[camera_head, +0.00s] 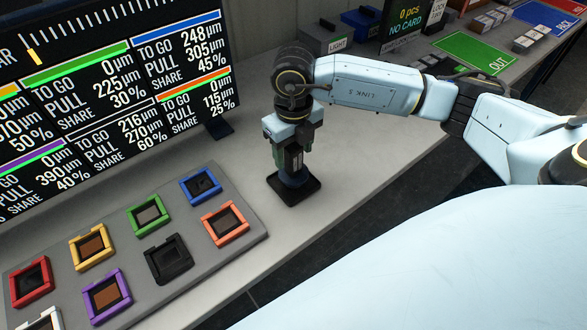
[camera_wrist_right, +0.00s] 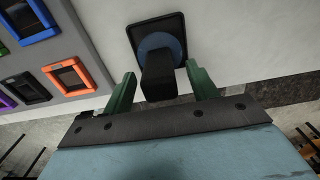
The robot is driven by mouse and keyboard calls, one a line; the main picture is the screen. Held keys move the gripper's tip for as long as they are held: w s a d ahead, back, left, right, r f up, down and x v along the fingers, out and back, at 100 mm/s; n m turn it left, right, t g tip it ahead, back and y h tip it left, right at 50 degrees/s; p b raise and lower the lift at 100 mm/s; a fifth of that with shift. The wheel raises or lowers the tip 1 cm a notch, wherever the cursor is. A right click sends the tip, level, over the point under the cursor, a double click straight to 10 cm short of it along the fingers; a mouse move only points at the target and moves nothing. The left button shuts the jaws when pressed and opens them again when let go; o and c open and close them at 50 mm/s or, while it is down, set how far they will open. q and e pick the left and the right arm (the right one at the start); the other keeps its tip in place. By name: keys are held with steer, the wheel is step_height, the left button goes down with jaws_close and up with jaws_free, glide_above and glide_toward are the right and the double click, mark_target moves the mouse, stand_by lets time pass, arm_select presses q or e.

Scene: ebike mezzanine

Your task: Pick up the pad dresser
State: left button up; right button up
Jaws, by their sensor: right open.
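The pad dresser is most likely the dark block with a blue round base (camera_head: 292,180) standing upright on a black square tray (camera_head: 309,192) on the bench. In the right wrist view its dark handle (camera_wrist_right: 158,80) rises toward the camera from the blue base. My right gripper (camera_head: 290,158) points down over it. In the right wrist view its two green fingers (camera_wrist_right: 160,88) are open, one on each side of the handle, with gaps showing. My left gripper is in neither view.
A grey board (camera_head: 240,203) with several coloured framed pads lies left of the tray. A large display (camera_head: 120,90) stands behind it. A grey LIGHT box (camera_head: 325,38) and a green OUT mat (camera_head: 475,52) are farther back. Bare bench surrounds the tray.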

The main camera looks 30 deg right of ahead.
steer(key=shift+f, duration=0.1)
steer(key=shift+c, duration=0.2)
steer(key=shift+w, duration=0.1)
steer(key=c, duration=1)
step_height(320, 180, up, 10)
steer(key=shift+r, duration=0.15)
